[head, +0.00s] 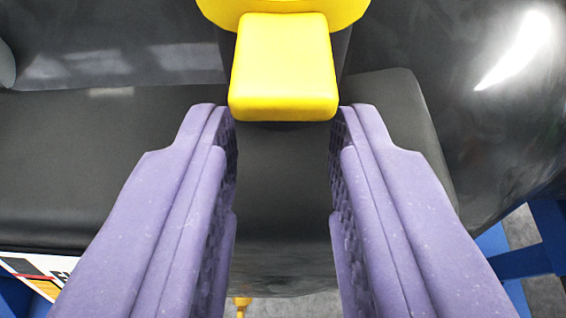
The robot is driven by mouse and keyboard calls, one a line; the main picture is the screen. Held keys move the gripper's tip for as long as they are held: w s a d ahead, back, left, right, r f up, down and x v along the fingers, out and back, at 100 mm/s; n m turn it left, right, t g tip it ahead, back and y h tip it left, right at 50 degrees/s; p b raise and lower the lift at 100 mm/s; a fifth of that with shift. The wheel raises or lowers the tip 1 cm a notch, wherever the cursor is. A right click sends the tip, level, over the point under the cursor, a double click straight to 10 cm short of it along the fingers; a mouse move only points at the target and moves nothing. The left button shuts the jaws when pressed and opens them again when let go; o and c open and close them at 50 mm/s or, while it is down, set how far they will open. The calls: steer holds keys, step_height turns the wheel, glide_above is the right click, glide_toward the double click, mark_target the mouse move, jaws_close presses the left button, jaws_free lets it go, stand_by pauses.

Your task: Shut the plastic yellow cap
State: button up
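The yellow plastic cap (283,65) is at the top middle of the head view. A flat, rounded square yellow part faces me, and a wider rounded yellow part (225,8) shows above it, cut off by the frame's top edge. My gripper (283,112) has two purple fingers, spread wide, with nothing held between them. The fingertips lie at the lower left and lower right corners of the square yellow part. I cannot tell whether they touch it.
A dark grey, glossy casting (100,160) fills most of the view behind the fingers. Blue frame bars (525,262) stand at the lower right over a grey floor. A printed label (38,275) shows at the lower left, and a small yellow piece (242,303) at the bottom.

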steer(key=shift+o, duration=1.3)
steer(key=shift+w+f, duration=0.1)
steer(key=shift+w, duration=0.1)
steer(key=shift+s+r, duration=0.1)
steer(key=shift+r, duration=0.1)
steer(key=p+v, duration=0.2)
steer(key=v, duration=0.5)
steer(key=shift+s+p, duration=0.35)
steer(key=shift+s, duration=0.05)
steer(key=shift+r, duration=0.1)
steer(key=w+r+t, duration=0.1)
steer(key=w+r, duration=0.1)
steer(key=r, duration=0.9)
steer(key=w+r, duration=0.3)
steer(key=r, duration=0.9)
steer(key=shift+a+t, duration=0.15)
steer(key=shift+t, duration=0.25)
